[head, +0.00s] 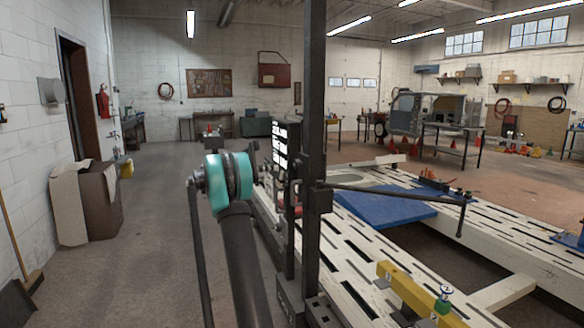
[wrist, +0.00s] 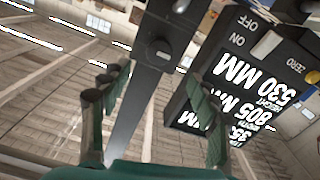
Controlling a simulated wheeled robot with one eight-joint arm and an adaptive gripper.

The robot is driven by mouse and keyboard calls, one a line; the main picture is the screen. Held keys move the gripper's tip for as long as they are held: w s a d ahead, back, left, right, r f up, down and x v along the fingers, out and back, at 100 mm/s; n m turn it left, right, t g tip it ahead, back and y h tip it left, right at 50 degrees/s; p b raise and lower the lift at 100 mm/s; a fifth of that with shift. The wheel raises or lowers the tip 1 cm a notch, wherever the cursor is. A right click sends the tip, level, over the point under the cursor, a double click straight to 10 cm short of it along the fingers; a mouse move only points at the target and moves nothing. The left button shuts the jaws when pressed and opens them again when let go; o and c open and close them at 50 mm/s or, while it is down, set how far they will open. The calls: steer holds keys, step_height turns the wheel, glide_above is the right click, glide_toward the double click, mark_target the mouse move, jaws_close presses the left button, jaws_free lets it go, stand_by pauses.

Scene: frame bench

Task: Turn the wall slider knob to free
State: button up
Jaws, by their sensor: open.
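In the wrist view, a dark slider block (wrist: 150,38) sits on a grey upright post, with a small round knob (wrist: 161,53) on its face. My gripper (wrist: 158,84) is open, its two teal-padded fingers apart, with the knob in the gap between them as seen from the wrist. Nothing is held, and no contact with the knob shows. In the head view, the dark post (head: 313,90) carries a slider (head: 318,195) with a long lever. There my arm covers part of the scene, and I cannot make out my gripper or the knob's setting.
A readout box (wrist: 240,75) with ON, OFF and ZERO markings stands close by my right finger. A white slotted frame bench (head: 365,240) with a blue plate (head: 385,207) and a yellow bar (head: 415,290) lies to the right. The floor at left is mostly clear.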

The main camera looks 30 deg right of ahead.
mark_target(295, 165)
steer(key=x, duration=1.1)
steer(key=c, duration=1.2)
